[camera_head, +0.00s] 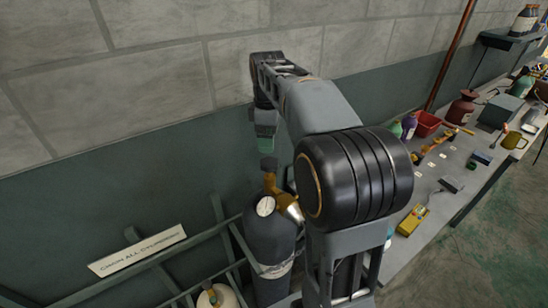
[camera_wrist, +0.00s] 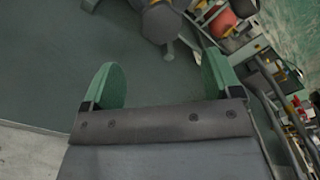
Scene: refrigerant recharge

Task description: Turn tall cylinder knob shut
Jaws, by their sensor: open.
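A tall dark cylinder (camera_head: 270,245) stands upright by the wall in the head view, with a brass valve (camera_head: 286,204) and a round white gauge on top. A small dark knob (camera_head: 268,164) sits at the top of the valve. My gripper (camera_head: 265,142), with green fingers, is just above the knob and apart from it. In the wrist view my gripper (camera_wrist: 163,80) is open, with nothing between its fingers. A grey rounded piece (camera_wrist: 160,22) shows beyond the fingers; I cannot tell whether it is the knob. My arm hides the space right of the valve.
A green metal rack (camera_head: 235,240) surrounds the cylinder. A white sign (camera_head: 137,250) is on its rail, and a shorter pale cylinder (camera_head: 216,296) stands at lower left. A workbench (camera_head: 440,207) with tools and bottles runs along the right. The wall is close behind my gripper.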

